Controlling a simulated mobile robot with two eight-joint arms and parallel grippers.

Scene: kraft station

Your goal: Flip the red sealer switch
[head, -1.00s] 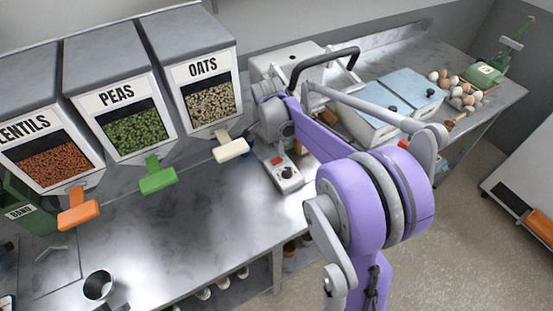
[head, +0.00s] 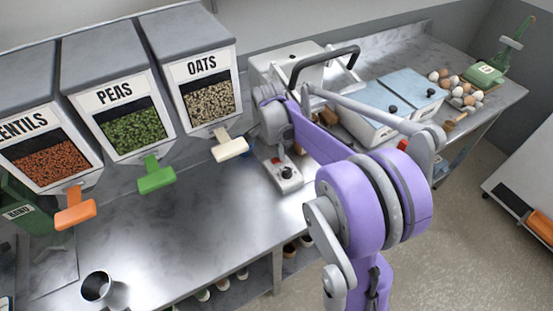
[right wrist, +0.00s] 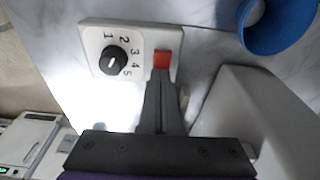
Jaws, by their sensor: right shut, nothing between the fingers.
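The red sealer switch (right wrist: 162,59) sits on a pale control box (right wrist: 95,37) beside a black dial (right wrist: 112,61) marked with numbers. My right gripper (right wrist: 161,80) is shut and empty, its fingertips at the near edge of the red switch; I cannot tell whether they touch it. In the head view the control box (head: 289,183) lies on the steel table, and my right gripper (head: 279,150) is over its far end, hiding most of the switch. My left gripper is not in view.
The sealer (head: 280,62) with a black handle stands behind my right arm. Lentil, pea and oat dispensers (head: 208,70) line the left back. A blue round object (right wrist: 285,25) is close to the switch. The middle table is clear.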

